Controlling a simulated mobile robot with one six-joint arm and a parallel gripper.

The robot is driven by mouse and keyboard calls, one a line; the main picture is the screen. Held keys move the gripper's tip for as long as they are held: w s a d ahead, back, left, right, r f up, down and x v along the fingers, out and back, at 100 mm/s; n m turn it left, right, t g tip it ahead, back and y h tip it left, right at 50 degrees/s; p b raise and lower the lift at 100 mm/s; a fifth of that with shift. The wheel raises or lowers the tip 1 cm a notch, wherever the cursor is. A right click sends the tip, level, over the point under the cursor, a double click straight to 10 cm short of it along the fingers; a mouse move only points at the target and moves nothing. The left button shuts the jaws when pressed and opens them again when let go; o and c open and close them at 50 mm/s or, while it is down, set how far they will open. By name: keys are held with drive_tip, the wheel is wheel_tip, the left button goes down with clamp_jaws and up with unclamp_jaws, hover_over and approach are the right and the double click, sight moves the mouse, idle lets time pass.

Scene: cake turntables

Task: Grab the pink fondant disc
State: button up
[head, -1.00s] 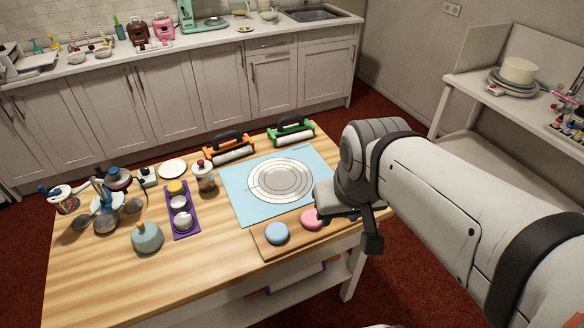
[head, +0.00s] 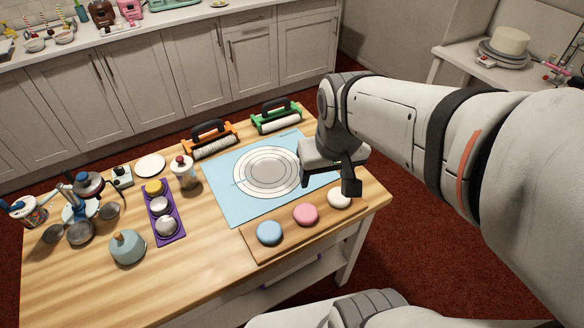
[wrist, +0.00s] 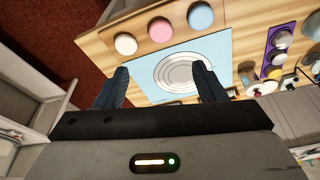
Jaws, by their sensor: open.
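The pink fondant disc (head: 306,214) lies on a wooden board (head: 262,247) at the front of the table, between a blue disc (head: 269,232) and a white disc (head: 339,198). In the wrist view the pink disc (wrist: 161,30) also sits between the white disc (wrist: 125,44) and the blue disc (wrist: 200,15). My gripper (wrist: 163,78) is open and empty, its two dark fingers wide apart. In the head view my gripper is over the right side of the blue mat, behind the discs and above the table; the arm hides part of the mat.
Orange (head: 209,139) and green (head: 276,116) rollers stand at the back edge. A purple tray (head: 179,236) and a grey-blue pot (head: 127,247) are to the left. Bare wood shows at front left.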

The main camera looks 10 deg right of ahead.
sight(305, 214)
drive_tip(key=o, duration=0.5)
drive_tip(key=w+f+g+b, duration=0.1)
drive_tip(key=w+f, duration=0.2)
drive_tip(key=f, duration=0.3)
drive_tip(key=w+f+b, duration=0.2)
drive_tip(key=w+f, duration=0.2)
drive_tip(key=f, duration=0.2)
drive_tip(key=w+f+n+g+b, duration=0.1)
drive_tip(key=w+f+b, duration=0.1)
drive_tip(key=w+f, duration=0.2)
wheel_tip(305, 214, down, 2)
drive_tip(key=shift+a+f+g, duration=0.1)
drive_tip(key=shift+f+g, duration=0.05)
drive_tip(key=shift+g, duration=0.15)
drive_tip(key=shift+o, duration=0.2)
drive_tip(key=shift+w+f, duration=0.2)
drive_tip(key=shift+f, duration=2.35)
drive_tip(key=shift+w+f, duration=0.15)
drive_tip(key=shift+f, duration=2.4)
